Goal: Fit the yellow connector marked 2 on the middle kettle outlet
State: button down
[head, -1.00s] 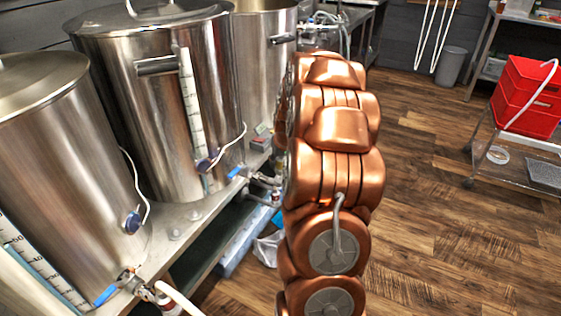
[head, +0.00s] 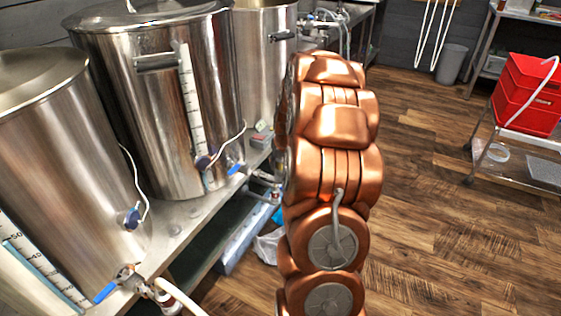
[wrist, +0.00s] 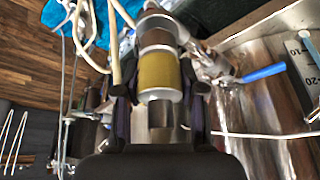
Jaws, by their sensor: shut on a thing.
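The yellow connector (wrist: 158,72) shows in the wrist view between the fingers of my gripper (wrist: 160,92), which is shut on it. It has a yellow band, pale ends and a brownish ring at its far end. Its mark cannot be read. The middle kettle (head: 150,105) is a tall steel pot with a level scale. Its outlet (head: 260,176) is a metal valve with a blue lever (head: 238,169). In the wrist view a valve (wrist: 213,70) with a blue lever (wrist: 263,73) is just right of the connector. Contact with the outlet cannot be told. My arm hides the gripper in the head view.
A nearer kettle (head: 60,170) and a farther kettle (head: 262,65) flank the middle one on the metal bench (head: 172,232). Pale hoses (wrist: 114,45) run close to my gripper. A trolley with red crates (head: 528,95) stands right, with open floor between.

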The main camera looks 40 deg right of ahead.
jog(key=shift+f, duration=0.5)
jog(key=c, duration=0.6)
grip_release()
jog(key=v, duration=1.2)
jog(key=shift+w, duration=0.1)
